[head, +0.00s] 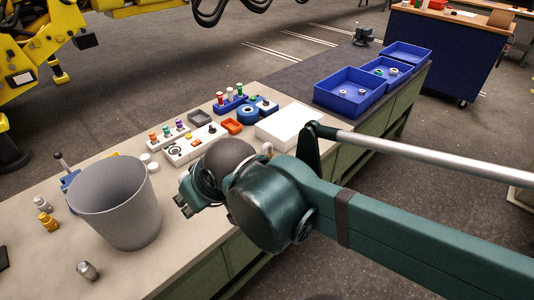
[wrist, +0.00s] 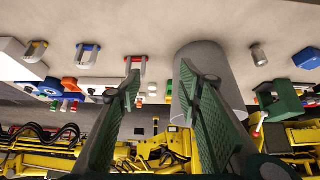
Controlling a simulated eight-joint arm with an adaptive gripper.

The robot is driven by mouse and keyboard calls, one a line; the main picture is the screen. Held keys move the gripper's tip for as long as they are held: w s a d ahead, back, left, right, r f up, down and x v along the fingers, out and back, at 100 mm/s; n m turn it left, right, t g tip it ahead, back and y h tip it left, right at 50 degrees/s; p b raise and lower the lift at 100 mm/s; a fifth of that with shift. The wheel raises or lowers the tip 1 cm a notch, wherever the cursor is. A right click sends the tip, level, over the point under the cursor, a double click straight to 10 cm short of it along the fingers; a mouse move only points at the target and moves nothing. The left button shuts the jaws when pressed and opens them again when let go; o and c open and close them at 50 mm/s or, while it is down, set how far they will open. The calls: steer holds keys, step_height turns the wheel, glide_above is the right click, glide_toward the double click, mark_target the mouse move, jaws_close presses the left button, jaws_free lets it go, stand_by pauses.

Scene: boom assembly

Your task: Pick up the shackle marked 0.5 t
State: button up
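In the wrist view three U-shaped shackles stand on the bench: one with a yellow-orange pin (wrist: 36,50), one with a blue pin (wrist: 87,56) and one with a red pin (wrist: 136,62). No load marking is legible, so I cannot tell which is 0.5 t. My gripper (wrist: 163,75) is open and empty, its two green fingers wide apart. The left fingertip overlaps the red-pinned shackle in the picture; contact cannot be told. In the head view my gripper (head: 182,205) is above the bench, right of the bucket, and my arm hides most of the shackle area.
A grey bucket (head: 118,205) stands close beside my gripper. A white box (head: 288,125), a control panel (head: 195,145) and small coloured parts lie on the bench (head: 185,270). Blue bins (head: 345,100) stand at the far end.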

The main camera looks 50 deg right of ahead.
steer(key=shift+r, duration=0.1)
stand_by(0.3)
steer(key=w+d, duration=0.1)
steer(key=m+g+p, duration=0.7)
steer(key=m+p, duration=0.7)
steer(key=m, duration=0.4)
glide_above(267, 143)
steer(key=f, duration=0.9)
steer(key=shift+a+f, duration=0.2)
steer(key=shift+a, duration=0.15)
steer(key=shift+s+d+f, duration=0.1)
steer(key=shift+d+f, duration=0.15)
steer(key=shift+f, duration=0.05)
steer(key=shift+f, duration=0.1)
steer(key=shift+f, duration=1.15)
